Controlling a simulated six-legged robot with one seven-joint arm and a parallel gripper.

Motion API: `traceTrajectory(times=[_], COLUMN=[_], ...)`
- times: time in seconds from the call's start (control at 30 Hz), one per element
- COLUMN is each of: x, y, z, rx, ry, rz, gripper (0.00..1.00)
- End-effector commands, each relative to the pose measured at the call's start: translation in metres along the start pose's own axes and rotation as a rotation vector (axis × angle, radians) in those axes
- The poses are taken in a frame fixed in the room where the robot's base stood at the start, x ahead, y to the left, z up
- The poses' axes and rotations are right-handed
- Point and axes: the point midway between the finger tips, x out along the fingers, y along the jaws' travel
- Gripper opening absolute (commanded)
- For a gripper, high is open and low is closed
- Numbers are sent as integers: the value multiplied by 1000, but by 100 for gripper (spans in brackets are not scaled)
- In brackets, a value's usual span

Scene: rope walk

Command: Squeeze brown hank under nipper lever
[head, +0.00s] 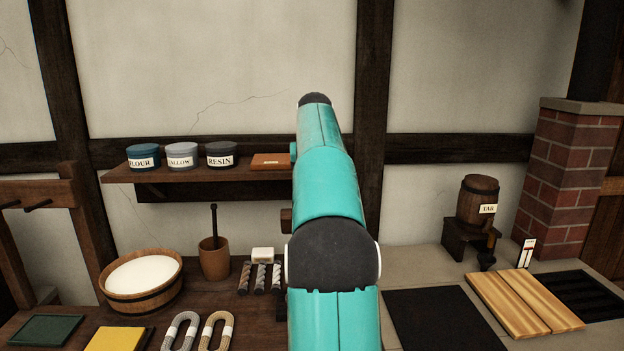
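My teal arm rises through the middle of the head view, and my gripper is not in view. Two looped hanks with white bands lie at the bottom edge of the table: a grey hank (179,334) and a tan hank (216,333). No darker brown hank shows; I cannot tell whether the tan one is the brown hank. I cannot make out a nipper or its lever. My arm hides the middle of the table and part of the wall behind it.
A wooden tub (140,304) of white stuff, a mortar (215,264) and short rolls (260,281) stand on the left table. A shelf (190,173) holds labelled tins. At right are a tar barrel (477,202), a dark mat (440,322) and wooden boards (525,303).

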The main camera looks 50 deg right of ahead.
Motion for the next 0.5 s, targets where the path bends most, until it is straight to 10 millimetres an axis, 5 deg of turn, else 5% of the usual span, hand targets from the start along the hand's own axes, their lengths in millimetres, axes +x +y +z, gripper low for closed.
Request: traceTrajectory(times=[0.47, 0.5], x=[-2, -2], y=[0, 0], z=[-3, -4], rx=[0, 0], ry=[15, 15], rz=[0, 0], gripper=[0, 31])
